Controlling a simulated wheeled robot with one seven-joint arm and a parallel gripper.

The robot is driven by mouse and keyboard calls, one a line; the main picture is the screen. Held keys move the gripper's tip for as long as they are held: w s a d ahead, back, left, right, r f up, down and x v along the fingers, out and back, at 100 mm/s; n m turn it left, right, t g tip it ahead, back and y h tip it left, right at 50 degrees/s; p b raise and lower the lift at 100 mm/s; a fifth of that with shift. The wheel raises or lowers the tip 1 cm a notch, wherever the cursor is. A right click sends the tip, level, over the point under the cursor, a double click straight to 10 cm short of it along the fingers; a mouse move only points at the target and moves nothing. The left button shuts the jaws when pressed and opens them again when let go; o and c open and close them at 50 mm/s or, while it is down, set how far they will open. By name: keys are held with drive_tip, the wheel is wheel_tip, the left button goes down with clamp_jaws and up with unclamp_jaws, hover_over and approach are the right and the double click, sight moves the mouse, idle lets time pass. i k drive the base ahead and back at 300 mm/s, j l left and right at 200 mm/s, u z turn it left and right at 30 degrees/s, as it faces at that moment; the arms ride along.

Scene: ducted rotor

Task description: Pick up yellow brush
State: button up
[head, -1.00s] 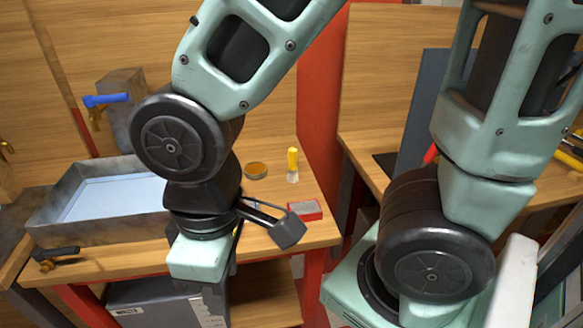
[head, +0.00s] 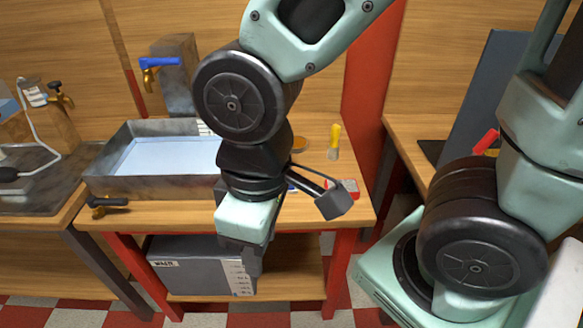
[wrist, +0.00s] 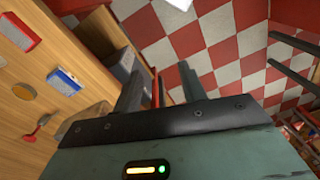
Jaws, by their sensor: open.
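The yellow brush (head: 335,141) stands upright near the right end of the wooden workbench in the head view, yellow handle up and pale bristles down. My gripper (wrist: 158,88) is open and empty in the wrist view, its two grey fingers pointing toward the checkered floor. In the head view my gripper hangs at the bench's front edge, left of and nearer than the brush, and my own wrist hides most of its fingers. I cannot clearly make out the brush in the wrist view.
A metal tray (head: 108,165) stands left of my arm. A red block (head: 352,187) lies in front of the brush, and a round orange tin (head: 297,144) beside it. A blue block (wrist: 63,82) shows in the wrist view. A grey box (head: 185,272) sits on the lower shelf.

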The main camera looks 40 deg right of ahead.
sight(333, 151)
drive_tip(key=i+z, duration=0.65)
drive_tip(key=z, duration=0.15)
